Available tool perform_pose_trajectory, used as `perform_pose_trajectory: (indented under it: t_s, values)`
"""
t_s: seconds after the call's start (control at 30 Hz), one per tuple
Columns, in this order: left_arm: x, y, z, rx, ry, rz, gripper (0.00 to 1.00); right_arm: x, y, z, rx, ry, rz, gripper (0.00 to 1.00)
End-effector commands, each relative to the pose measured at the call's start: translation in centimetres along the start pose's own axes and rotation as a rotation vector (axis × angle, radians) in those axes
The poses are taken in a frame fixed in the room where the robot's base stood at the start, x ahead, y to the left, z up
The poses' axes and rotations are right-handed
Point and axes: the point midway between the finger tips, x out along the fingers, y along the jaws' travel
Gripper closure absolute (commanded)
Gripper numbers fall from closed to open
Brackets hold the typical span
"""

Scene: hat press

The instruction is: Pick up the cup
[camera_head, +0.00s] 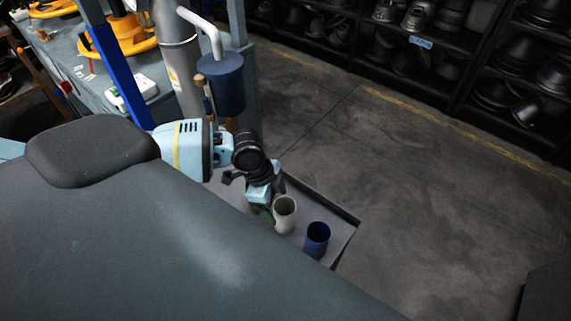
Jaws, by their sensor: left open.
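A pale grey-beige cup (284,217) stands upright on a grey tray-like surface (338,214) with a raised dark rim. A dark blue cup (317,241) stands upright to its right and a little nearer to me. My left gripper (262,200) is open, just left of the pale cup and above the surface. A small green thing (267,215) shows under the gripper, mostly hidden by it. I cannot tell whether the gripper touches the pale cup. My right gripper does not show.
A metal pipe (176,50) and a dark blue cylinder (222,83) stand close behind my left arm. A workbench with orange parts (122,38) is at the upper left. Shelves of dark hat moulds (440,45) line the back. The floor (430,190) on the right is clear.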

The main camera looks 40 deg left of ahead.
Motion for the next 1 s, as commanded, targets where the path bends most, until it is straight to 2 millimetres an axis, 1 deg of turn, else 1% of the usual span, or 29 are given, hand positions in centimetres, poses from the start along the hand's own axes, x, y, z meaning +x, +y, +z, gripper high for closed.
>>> perform_pose_trajectory:
  t_s: [0.03, 0.13, 0.37, 0.57, 0.7, 0.8, 1.0]
  values:
    - [0.7, 0.1, 0.0, -0.001, 0.000, 0.002, 0.23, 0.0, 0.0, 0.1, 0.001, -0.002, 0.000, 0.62]
    - [1.7, 0.0, 0.0, 0.000, 0.000, 0.002, 0.23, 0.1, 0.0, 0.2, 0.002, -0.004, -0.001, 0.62]
    - [2.4, -0.1, -0.1, 0.000, 0.000, 0.001, 0.23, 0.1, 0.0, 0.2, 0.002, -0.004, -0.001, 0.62]
    - [5.0, -0.7, -0.2, -0.001, 0.001, 0.001, 0.23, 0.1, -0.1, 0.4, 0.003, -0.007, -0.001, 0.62]
    - [6.7, -0.7, -0.1, -0.001, -0.001, 0.002, 0.23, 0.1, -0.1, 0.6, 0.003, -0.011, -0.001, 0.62]
    - [7.1, -0.8, -0.1, -0.001, 0.000, 0.000, 0.23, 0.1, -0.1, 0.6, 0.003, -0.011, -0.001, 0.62]
    - [7.2, -0.8, -0.1, -0.001, 0.000, 0.000, 0.23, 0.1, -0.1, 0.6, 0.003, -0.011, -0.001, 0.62]
